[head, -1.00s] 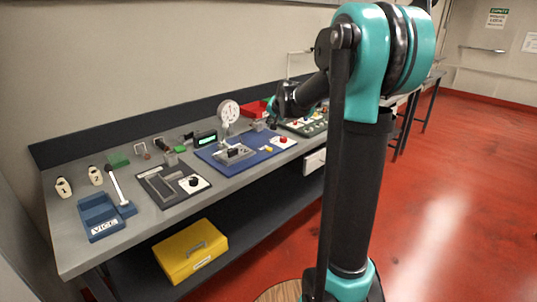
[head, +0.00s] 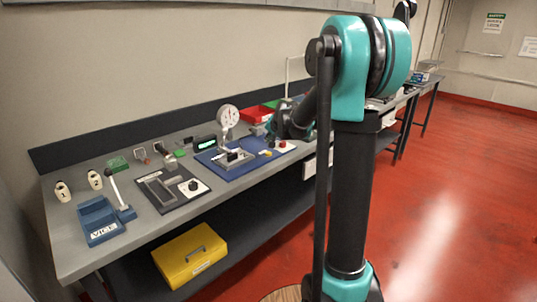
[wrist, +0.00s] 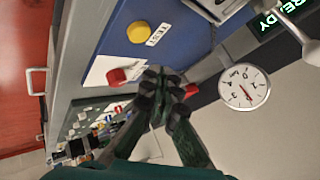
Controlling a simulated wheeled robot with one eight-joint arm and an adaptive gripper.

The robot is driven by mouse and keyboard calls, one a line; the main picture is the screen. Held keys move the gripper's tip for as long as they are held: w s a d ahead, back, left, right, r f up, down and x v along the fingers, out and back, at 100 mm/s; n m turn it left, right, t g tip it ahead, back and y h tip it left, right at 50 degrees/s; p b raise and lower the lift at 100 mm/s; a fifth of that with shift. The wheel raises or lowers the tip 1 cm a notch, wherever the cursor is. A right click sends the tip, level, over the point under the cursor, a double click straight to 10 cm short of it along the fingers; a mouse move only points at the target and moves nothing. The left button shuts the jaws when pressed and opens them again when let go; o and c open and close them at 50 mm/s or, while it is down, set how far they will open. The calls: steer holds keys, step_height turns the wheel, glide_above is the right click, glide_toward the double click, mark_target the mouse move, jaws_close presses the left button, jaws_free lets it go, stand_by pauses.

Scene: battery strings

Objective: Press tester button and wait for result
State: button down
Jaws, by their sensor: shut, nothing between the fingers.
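The blue tester board (head: 222,171) lies on the bench and bears a yellow button (wrist: 141,32) beside a TEST label (wrist: 161,34). The button also shows in the head view (head: 265,153). A red knob (wrist: 117,76) sits on a white plate on the board. A round white gauge (wrist: 246,87) stands behind; its needle is off zero. A dark display (wrist: 280,18) shows green letters reading READY, partly cut off. My gripper (wrist: 160,78) is shut and empty, beside the red knob and apart from the yellow button. In the head view its fingertips are hard to make out.
Left of the board are a dark fixture plate (head: 160,200), a blue tray (head: 97,212) and two small numbered bottles (head: 62,191). A red bin (head: 257,113) stands behind. A yellow case (head: 190,255) rests on the lower shelf. Small parts lie on a green board (wrist: 85,112).

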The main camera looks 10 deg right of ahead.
mark_target(269, 154)
steer(key=shift+f, duration=1.55)
steer(key=shift+f, duration=0.15)
steer(key=shift+f, duration=0.3)
steer(key=shift+f, duration=0.5)
stand_by(0.9)
steer(key=shift+r, duration=0.95)
steer(key=shift+r, duration=2.5)
